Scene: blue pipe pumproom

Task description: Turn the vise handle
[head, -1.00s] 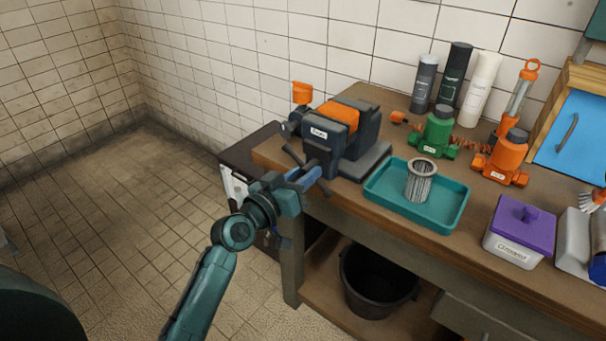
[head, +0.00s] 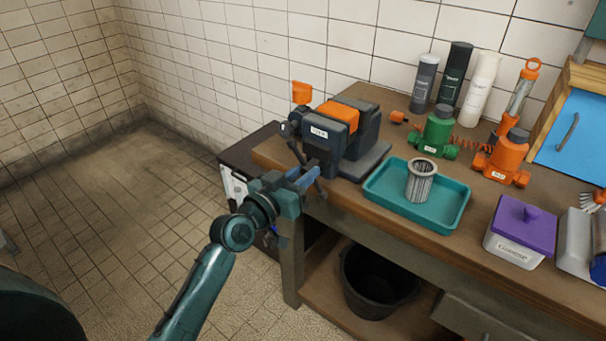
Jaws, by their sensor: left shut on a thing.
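The vise (head: 335,140), dark grey with an orange top block and a small white label, stands at the left end of the wooden workbench (head: 400,225). Its dark handle bar (head: 296,152) shows at the front of the vise, slanting down to the right; part of it is hidden by my gripper. My left gripper (head: 303,180) is at the vise front, shut on the vise handle, with its blue fingers around it. My right gripper is not in view.
A teal tray (head: 380,200) with a metal mesh filter (head: 420,181) sits right of the vise. Behind it stand a green pump part (head: 437,133), an orange one (head: 505,158) and several bottles. A purple-lidded box (head: 523,225) is at right. A black bucket (head: 375,285) stands below.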

